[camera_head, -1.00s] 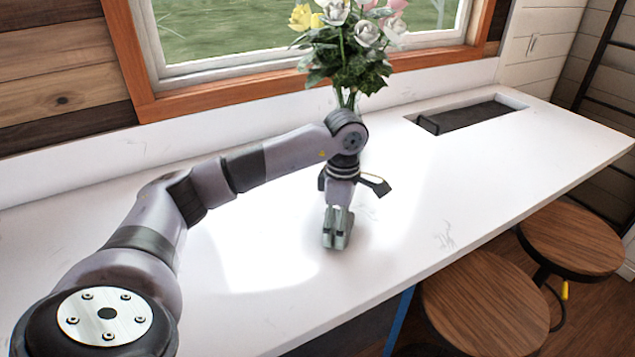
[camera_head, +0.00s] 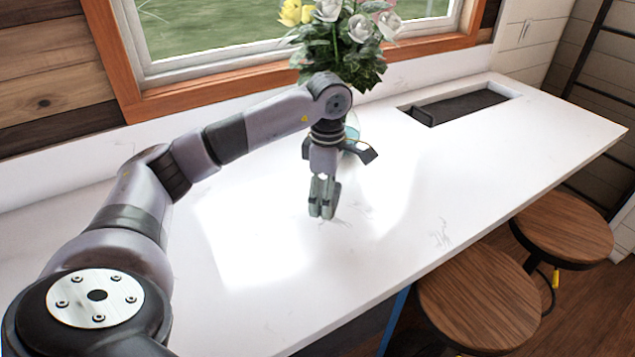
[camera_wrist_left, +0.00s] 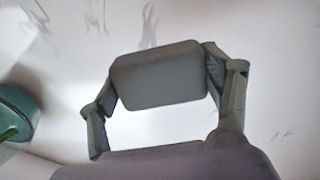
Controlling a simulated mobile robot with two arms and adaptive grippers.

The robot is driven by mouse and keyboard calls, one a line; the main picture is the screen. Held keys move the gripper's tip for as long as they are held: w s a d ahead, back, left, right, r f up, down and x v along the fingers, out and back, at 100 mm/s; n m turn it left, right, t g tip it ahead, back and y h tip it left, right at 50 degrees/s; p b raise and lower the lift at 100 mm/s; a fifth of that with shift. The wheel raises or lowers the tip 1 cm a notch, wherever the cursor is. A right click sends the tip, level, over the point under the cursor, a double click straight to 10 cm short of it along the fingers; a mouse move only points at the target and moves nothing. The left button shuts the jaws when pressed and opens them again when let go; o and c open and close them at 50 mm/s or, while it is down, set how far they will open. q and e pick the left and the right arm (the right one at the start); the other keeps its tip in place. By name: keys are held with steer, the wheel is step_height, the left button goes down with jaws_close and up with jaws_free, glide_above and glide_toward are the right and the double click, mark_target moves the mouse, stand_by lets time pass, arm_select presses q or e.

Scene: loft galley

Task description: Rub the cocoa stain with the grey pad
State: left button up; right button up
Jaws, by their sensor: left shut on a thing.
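My left gripper (camera_head: 323,203) is shut on the grey pad, with its fingertips pointing down over the white counter (camera_head: 265,235). The grey pad (camera_wrist_left: 160,76) shows in the left wrist view as a rounded block between the two fingers. In the head view the fingers mostly hide it, and I cannot tell whether it touches the counter. I cannot pick out a cocoa stain for sure; only faint grey marks show on the white surface. My right gripper is in neither view.
A vase with flowers (camera_head: 345,45) stands behind my left wrist, near the window. Its teal side seems to show at the left of the wrist view (camera_wrist_left: 14,112). A dark sink recess (camera_head: 460,105) lies at the back right. Two wooden stools (camera_head: 480,297) stand at the front.

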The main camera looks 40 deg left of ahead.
arm_select(q)
step_height(320, 180, up, 2)
steer(key=shift+a+r+p, duration=0.1)
steer(key=shift+p, duration=0.4)
steer(key=shift+r, duration=0.1)
